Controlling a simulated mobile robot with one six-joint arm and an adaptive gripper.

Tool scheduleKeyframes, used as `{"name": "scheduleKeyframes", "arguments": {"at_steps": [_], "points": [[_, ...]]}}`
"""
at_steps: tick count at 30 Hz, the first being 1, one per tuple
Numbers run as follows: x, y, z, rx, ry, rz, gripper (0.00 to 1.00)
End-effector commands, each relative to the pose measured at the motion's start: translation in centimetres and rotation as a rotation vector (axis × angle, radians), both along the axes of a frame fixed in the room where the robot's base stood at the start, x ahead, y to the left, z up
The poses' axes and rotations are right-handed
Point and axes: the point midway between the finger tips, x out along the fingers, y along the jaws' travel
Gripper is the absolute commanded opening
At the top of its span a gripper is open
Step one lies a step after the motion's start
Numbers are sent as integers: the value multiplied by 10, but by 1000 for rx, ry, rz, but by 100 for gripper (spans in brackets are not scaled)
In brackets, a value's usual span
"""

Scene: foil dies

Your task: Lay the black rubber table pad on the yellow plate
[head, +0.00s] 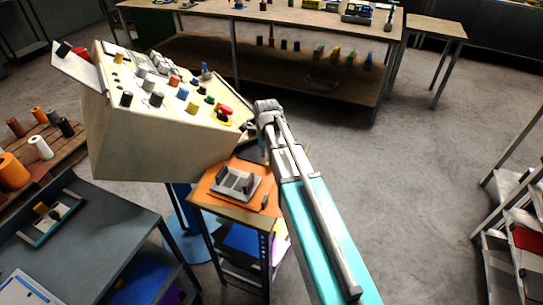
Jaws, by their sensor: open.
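My gripper (247,127) shows as a small dark shape at the far end of my arm, beside the right side of the beige console. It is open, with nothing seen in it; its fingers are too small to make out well. A dark flat piece (250,152) lies at the back of the orange table, partly hidden by my arm; it may be the black rubber pad. A small yellow piece (215,116) shows at the console's right end, with red and black parts on it. I cannot tell whether it is the yellow plate.
The sloped console (150,150) carries several knobs and stands close left of my gripper. A grey fixture (236,183) sits on the orange table (218,207). A dark bench (90,240) is at lower left. Open floor (400,190) lies to the right.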

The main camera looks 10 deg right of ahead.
Motion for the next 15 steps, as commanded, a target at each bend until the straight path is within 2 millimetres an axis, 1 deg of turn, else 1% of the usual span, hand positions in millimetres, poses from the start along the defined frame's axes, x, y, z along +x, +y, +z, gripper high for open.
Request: {"name": "scheduleKeyframes", "arguments": {"at_steps": [8,15], "points": [[0,0,-1,0,0,-1,60],[0,-2,-12,0,0,-1,60]]}}
